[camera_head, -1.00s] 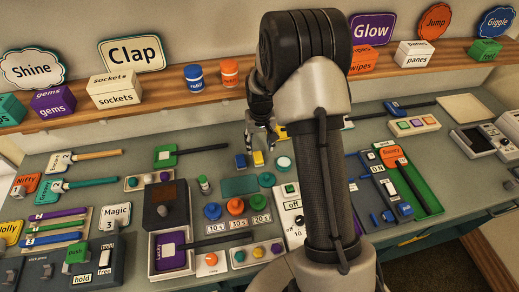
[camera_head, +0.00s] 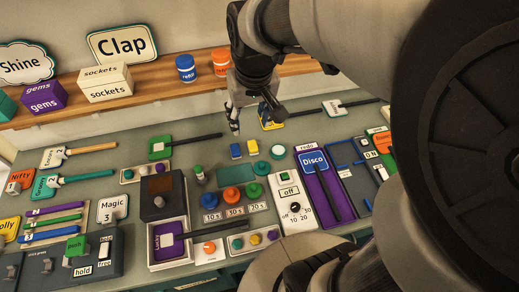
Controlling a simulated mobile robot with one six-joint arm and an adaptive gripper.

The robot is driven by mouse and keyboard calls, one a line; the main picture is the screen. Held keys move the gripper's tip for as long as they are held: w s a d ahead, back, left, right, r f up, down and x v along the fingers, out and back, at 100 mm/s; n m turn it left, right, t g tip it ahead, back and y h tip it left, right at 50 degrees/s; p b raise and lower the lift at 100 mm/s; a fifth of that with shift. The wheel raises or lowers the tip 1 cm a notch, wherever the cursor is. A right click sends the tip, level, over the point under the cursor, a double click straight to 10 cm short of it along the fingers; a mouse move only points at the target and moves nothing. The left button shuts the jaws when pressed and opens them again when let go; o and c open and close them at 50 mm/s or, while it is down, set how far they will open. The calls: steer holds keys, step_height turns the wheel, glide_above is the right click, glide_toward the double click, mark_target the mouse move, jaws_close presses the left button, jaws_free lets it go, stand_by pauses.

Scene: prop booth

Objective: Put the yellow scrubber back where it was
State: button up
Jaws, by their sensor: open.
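The yellow scrubber (camera_head: 253,147) is a small yellow block. It lies on the grey-green table, just right of a similar blue block (camera_head: 236,151) and behind a green mat (camera_head: 234,175). My gripper (camera_head: 234,122) is open and points down, behind and slightly left of the yellow scrubber. It is apart from the scrubber, and nothing shows between its fingers. Its exact height over the table is hard to tell.
A round white-and-teal pot (camera_head: 278,152) stands right of the scrubber. A green paddle (camera_head: 160,147) with a dark handle lies to the left, and a yellow-and-blue paddle (camera_head: 272,118) behind. Colored buttons (camera_head: 231,195) stand in front. My arm hides the right side.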

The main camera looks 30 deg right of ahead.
steer(key=s+a+r, duration=0.1)
steer(key=s+a, duration=0.1)
steer(key=s, duration=0.6)
steer(key=s+a+r+n+t, duration=0.1)
steer(key=s+r, duration=0.1)
steer(key=s, duration=0.6)
steer(key=shift+s+a+t, duration=0.15)
steer(key=shift+a+t, duration=0.15)
steer(key=shift+a, duration=0.05)
